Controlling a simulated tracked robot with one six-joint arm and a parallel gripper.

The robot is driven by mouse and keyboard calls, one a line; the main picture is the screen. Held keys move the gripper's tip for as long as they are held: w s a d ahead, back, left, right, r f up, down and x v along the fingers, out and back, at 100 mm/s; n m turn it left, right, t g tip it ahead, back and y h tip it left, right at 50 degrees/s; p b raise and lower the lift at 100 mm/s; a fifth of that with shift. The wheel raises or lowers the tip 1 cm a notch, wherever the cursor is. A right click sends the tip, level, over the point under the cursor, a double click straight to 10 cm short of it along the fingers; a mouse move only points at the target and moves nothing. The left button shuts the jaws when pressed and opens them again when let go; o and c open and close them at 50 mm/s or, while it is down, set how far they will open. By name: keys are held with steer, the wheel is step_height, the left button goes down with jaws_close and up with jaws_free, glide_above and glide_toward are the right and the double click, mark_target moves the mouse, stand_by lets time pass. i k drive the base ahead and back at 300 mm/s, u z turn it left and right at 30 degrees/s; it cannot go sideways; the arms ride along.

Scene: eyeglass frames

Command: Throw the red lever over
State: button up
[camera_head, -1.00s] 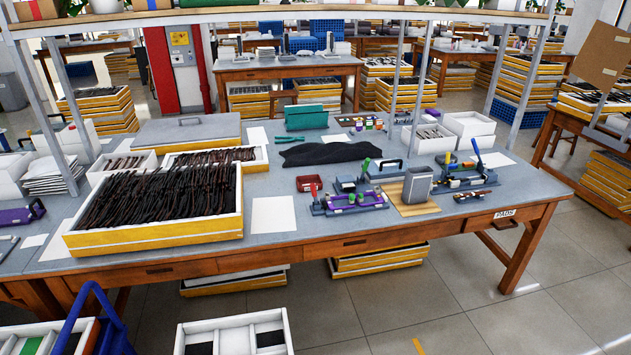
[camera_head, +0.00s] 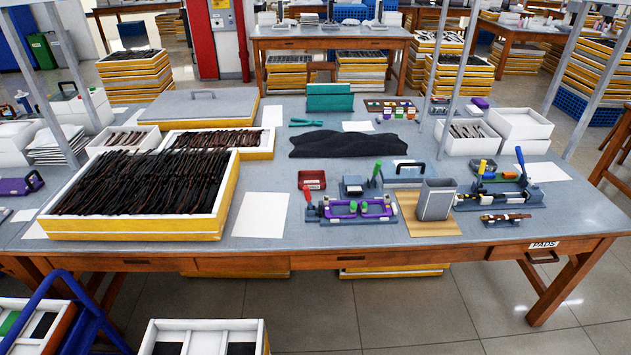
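The red lever (camera_head: 307,194) stands near upright at the left end of a small fixture (camera_head: 350,210) with purple and green parts. The fixture sits near the front edge of the workbench (camera_head: 280,103), right of a white sheet. A green-handled tool (camera_head: 377,170) stands just behind the fixture. My gripper is not in view, so its distance from the lever does not show.
A yellow-sided tray of dark frames (camera_head: 222,215) fills the bench's left. A grey upright holder (camera_head: 436,200) on a wooden board stands right of the fixture. A blue-handled fixture (camera_head: 500,185) is further right. Grey posts (camera_head: 453,80) rise from the bench.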

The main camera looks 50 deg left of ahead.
mark_target(306, 191)
steer(key=i, duration=2.05)
steer(key=u, duration=3.75)
